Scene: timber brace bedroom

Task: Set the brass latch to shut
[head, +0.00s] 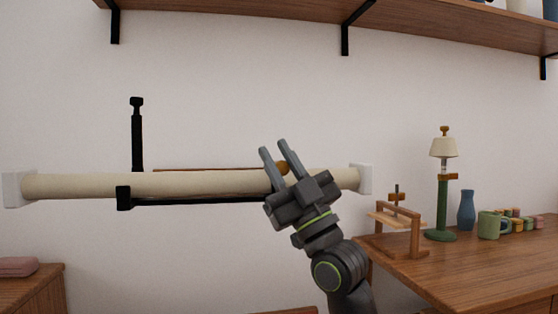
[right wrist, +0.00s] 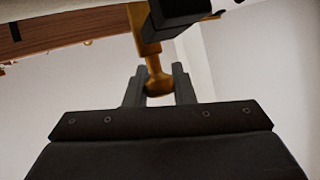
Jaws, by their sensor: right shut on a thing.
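The brass latch (right wrist: 157,78) shows in the right wrist view as a golden stem with a rounded knob, which sits between my two fingertips. In the head view only a small golden part of the latch (head: 283,167) shows, partly hidden by my right gripper. My right gripper (head: 273,147) is shut on the latch knob in front of the long cream roll; its fingers point up and left. My left gripper is out of view. I cannot tell from these frames whether the latch is set open or shut.
The cream roll (head: 100,185) runs across the wall between white end blocks, with a black upright rod (head: 137,140) at its left. A shelf (head: 250,12) hangs above. At right, a wooden desk (head: 470,270) holds a lamp (head: 442,205), a blue vase (head: 466,210) and a green mug (head: 488,225).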

